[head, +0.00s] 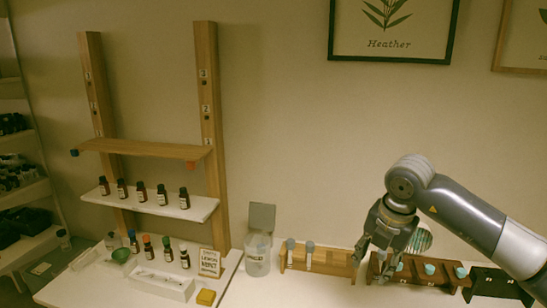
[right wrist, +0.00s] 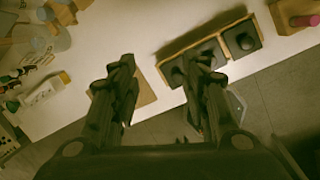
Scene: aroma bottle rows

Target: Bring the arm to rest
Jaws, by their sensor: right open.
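My right gripper (head: 374,262) hangs fingers down in the head view, in front of the wall and over the right part of the white counter. Its arm comes in from the right edge. In the right wrist view the gripper (right wrist: 158,90) is open, with its two fingers well apart and nothing held between them. In the head view its fingers overlap the left end of a dark brown rack (head: 437,274); whether they touch it cannot be told. My left gripper is not in view.
A light wooden rack (head: 336,263) with vials stands left of the gripper, and a black rack (head: 497,287) to the right. Further left are a clear jar (head: 257,261), a yellow block (head: 206,297) and a wooden shelf stand (head: 208,120) with small bottles. Wall above is free below the Heather picture (head: 390,30).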

